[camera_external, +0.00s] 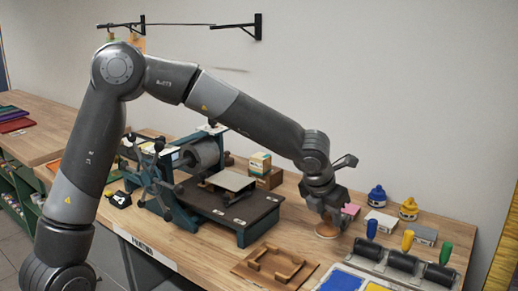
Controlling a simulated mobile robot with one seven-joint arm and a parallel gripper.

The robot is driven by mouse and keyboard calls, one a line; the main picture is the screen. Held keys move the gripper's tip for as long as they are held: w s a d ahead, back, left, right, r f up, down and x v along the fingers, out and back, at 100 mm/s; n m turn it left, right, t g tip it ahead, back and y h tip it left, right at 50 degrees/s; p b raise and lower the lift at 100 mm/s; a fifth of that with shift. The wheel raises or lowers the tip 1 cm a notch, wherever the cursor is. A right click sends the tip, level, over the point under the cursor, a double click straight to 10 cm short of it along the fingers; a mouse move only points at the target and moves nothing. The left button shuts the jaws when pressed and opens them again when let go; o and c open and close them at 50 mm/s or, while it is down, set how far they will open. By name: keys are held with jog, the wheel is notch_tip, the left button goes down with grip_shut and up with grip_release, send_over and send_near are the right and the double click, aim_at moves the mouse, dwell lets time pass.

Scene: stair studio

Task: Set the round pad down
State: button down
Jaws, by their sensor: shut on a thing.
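The round pad (326,232) is a small tan-orange disc at the right of the bench, directly below my gripper (327,216). My gripper points down and is shut on the round pad, its fingers hiding the pad's upper part. The pad is very close to the wooden bench top (222,258); I cannot tell whether it touches it.
A printing press (230,205) stands left of my gripper. A wooden frame (274,266) lies in front. Rollers with coloured handles (402,262) lie at the right, with ink bottles (377,196) behind. A little bare wood surrounds the pad.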

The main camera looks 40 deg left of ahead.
jog(key=w+a+f, duration=0.3)
jog(key=w+a, duration=0.1)
jog(key=w, duration=0.1)
jog(key=w+a+f, duration=0.1)
jog(key=w+f, duration=0.1)
jog(key=shift+w+a+f, duration=0.2)
jog(key=shift+a+f, duration=0.15)
jog(key=shift+a, duration=0.05)
jog(key=shift+f, duration=2.05)
jog(key=shift+f, duration=0.15)
jog(key=c, duration=1.2)
grip_release()
